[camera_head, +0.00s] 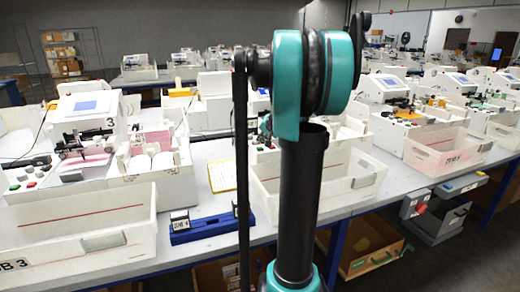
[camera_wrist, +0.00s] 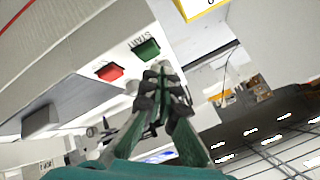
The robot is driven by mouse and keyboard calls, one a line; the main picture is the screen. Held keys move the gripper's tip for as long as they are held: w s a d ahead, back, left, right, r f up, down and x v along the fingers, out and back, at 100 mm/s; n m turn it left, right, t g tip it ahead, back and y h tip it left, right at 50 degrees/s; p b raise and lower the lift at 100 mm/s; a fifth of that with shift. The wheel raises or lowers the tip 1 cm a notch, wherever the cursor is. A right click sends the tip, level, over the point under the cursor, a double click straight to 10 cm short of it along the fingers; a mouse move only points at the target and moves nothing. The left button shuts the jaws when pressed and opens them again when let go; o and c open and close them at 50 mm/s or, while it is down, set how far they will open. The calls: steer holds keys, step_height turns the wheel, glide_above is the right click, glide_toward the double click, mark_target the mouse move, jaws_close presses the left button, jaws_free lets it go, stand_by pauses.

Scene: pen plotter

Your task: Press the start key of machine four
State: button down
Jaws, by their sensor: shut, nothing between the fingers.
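In the wrist view a green key (camera_wrist: 147,49) marked START sits on a white panel, beside a red key (camera_wrist: 109,72). My gripper (camera_wrist: 160,74) is shut and empty, its fingertips close to the green key in the picture. I cannot tell whether they touch it. No machine number is readable in the wrist view. In the head view a machine marked 3 (camera_head: 88,118) stands at the left. My arm crosses the middle and hides much of the machine to its right, and no number four is readable. My gripper is hidden in the head view.
A white bin (camera_head: 75,235) marked 3 stands at the front left, another white bin (camera_head: 365,180) right of my arm. A blue stand (camera_head: 208,228) and a yellow-edged sheet (camera_head: 222,176) lie on the bench between. More machines stand at the right and behind.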

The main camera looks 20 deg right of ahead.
mark_target(261, 149)
steer(key=shift+f, duration=0.1)
steer(key=shift+f, duration=0.3)
steer(key=shift+f, duration=0.45)
stand_by(0.8)
steer(key=shift+r, duration=0.85)
steer(key=shift+r, duration=2.55)
